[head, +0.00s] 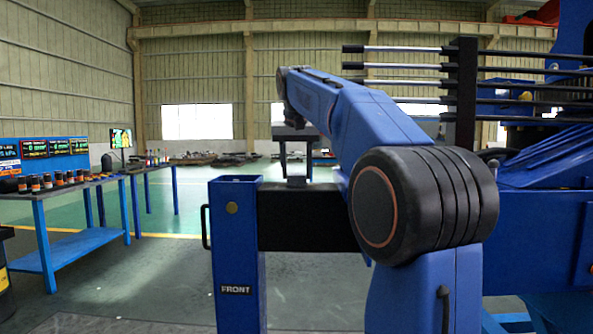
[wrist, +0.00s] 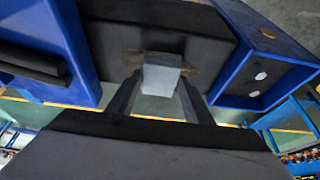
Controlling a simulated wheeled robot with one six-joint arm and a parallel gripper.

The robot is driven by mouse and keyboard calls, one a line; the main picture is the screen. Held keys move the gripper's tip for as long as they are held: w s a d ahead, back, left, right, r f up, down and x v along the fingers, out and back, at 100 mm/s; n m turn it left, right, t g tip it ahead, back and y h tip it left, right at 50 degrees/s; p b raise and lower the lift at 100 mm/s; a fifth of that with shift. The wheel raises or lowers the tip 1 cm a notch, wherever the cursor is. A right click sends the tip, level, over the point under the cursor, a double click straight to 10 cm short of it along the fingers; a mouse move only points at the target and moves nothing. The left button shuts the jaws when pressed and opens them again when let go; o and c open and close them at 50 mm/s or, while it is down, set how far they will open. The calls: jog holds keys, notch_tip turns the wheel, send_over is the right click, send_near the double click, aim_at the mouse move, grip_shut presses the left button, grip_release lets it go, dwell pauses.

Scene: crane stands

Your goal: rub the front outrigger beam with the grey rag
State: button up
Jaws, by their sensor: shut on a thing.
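The front outrigger beam (head: 305,220) is a dark horizontal bar beside the blue post marked FRONT (head: 236,260). In the wrist view the beam (wrist: 115,40) spans the top, with the blue post's end (wrist: 262,62) at right. My gripper (head: 297,160) is at the beam's top edge in the head view. In the wrist view my gripper (wrist: 160,88) is shut on the pale grey rag (wrist: 162,72). The rag overlaps a brownish patch (wrist: 190,66) on the beam. It looks close against the beam; contact cannot be told for certain.
The blue crane body (head: 540,240) with dark-ended rods (head: 400,67) is at right, close to my arm. A blue workbench (head: 65,185) with several small jars stands at left. A black handle (head: 205,228) sticks out from the post. Green floor lies open behind.

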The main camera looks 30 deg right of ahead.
aim_at(304, 178)
jog(key=shift+w+d, duration=0.5)
jog(key=shift+w, duration=0.3)
jog(key=shift+w+d, duration=0.5)
jog(key=shift+w, duration=0.3)
jog(key=shift+s+d, duration=0.5)
jog(key=shift+d, duration=0.05)
jog(key=shift+s, duration=0.1)
jog(key=shift+s+a+r, duration=0.1)
jog(key=shift+s+a, duration=0.2)
jog(key=shift+s, duration=0.35)
jog(key=shift+s+a+r, duration=0.15)
jog(key=shift+s+a, duration=0.1)
jog(key=shift+s, duration=0.35)
jog(key=shift+s+a+r, duration=0.1)
jog(key=shift+s+a, duration=0.2)
jog(key=shift+s, duration=0.35)
jog(key=shift+s+a, duration=0.4)
jog(key=shift+s, duration=0.3)
jog(key=shift+s+a, duration=0.4)
jog(key=shift+s, duration=0.3)
jog(key=shift+a+r, duration=0.1)
